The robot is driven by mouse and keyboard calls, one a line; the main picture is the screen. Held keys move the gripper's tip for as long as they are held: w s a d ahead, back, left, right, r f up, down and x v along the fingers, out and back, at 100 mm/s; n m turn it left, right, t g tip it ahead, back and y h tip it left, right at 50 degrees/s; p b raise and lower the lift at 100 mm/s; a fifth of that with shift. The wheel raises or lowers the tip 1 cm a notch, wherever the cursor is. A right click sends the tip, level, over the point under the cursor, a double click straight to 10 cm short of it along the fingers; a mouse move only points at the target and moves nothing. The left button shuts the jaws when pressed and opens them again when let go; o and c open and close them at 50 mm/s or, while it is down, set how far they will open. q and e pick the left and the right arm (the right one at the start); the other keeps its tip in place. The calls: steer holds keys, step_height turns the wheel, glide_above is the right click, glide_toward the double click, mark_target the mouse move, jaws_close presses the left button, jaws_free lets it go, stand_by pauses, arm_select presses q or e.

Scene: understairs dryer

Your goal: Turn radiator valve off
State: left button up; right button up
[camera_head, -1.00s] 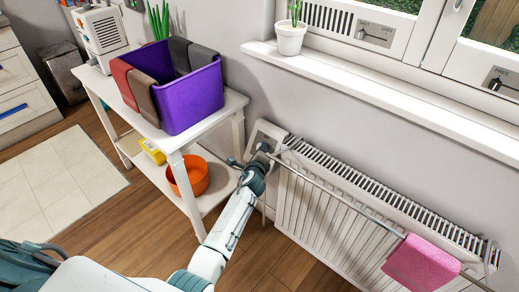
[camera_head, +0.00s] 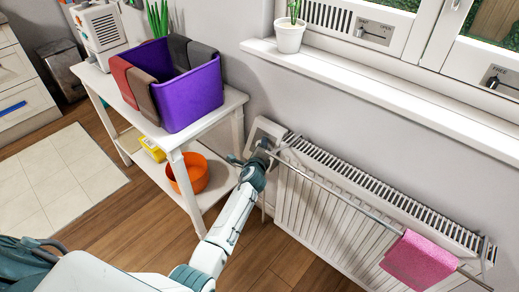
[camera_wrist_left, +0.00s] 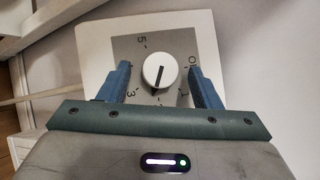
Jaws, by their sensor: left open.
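The radiator valve is a round white knob (camera_wrist_left: 165,62) with a black pointer line, on a grey dial plate (camera_wrist_left: 124,45) set in a white panel. The digits 0, 1, 3 and 5 are readable; the line runs nearly up and down, its lower end between 1 and 3. My left gripper (camera_wrist_left: 160,75) is open, one blue finger on each side of the knob, with gaps visible. In the head view the white panel (camera_head: 262,126) is at the radiator's left end, and my left gripper (camera_head: 256,158) covers the knob. My right gripper is not in view.
The radiator (camera_head: 330,215) runs right along the wall, with a rail in front holding a pink towel (camera_head: 418,262). A white table (camera_head: 236,100) with a purple bin (camera_head: 190,103) stands left of my gripper. An orange bowl (camera_head: 190,174) sits on its lower shelf.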

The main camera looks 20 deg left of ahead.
arm_select(q)
steer(key=shift+s, duration=0.1)
steer(key=shift+s+d+r, duration=0.1)
steer(key=shift+s, duration=0.15)
steer(key=p+v, duration=0.2)
steer(key=v, duration=0.8)
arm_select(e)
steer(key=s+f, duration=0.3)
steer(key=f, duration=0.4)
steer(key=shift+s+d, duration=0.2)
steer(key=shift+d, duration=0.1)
